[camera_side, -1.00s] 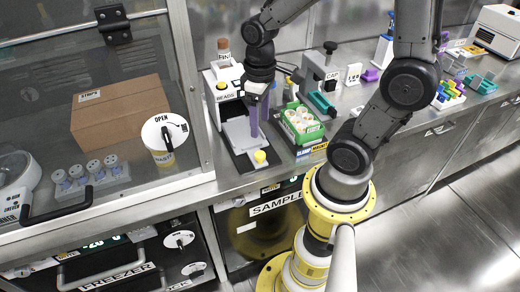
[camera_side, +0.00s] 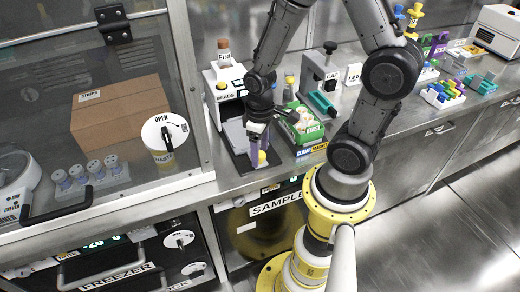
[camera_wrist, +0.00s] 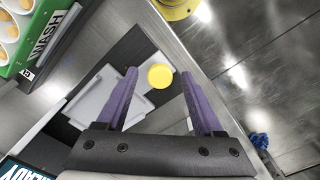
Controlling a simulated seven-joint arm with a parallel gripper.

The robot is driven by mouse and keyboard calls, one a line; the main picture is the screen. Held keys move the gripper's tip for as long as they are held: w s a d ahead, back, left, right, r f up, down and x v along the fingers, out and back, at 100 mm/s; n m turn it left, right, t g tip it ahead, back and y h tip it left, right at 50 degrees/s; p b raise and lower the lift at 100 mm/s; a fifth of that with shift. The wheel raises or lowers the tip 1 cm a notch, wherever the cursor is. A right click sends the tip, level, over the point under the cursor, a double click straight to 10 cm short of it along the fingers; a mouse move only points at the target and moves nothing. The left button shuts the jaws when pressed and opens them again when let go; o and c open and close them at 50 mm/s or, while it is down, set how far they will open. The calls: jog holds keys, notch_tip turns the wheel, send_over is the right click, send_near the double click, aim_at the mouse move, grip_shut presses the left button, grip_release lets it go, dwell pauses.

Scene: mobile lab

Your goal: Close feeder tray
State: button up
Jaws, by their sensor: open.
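The feeder tray (camera_side: 234,133) is a grey slide sticking out of the front of the white bead feeder (camera_side: 226,82), with a round yellow knob (camera_side: 262,159) at its front end. In the wrist view the pale tray (camera_wrist: 92,98) lies left of the yellow knob (camera_wrist: 160,76). My gripper (camera_side: 257,152) points down at the knob with its purple fingers apart. In the wrist view the knob shows between the fingertips of my open gripper (camera_wrist: 159,72), with a gap on both sides. I cannot tell the fingers' height relative to the knob.
A green box of white-capped items (camera_side: 299,124) stands close to the right of the tray. A grey-green capping device (camera_side: 320,98) is behind it. The bench front edge (camera_wrist: 190,50) runs close past the knob. A glass-fronted cabinet (camera_side: 90,95) stands to the left.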

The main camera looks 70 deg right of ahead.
grip_shut()
dwell(1.3)
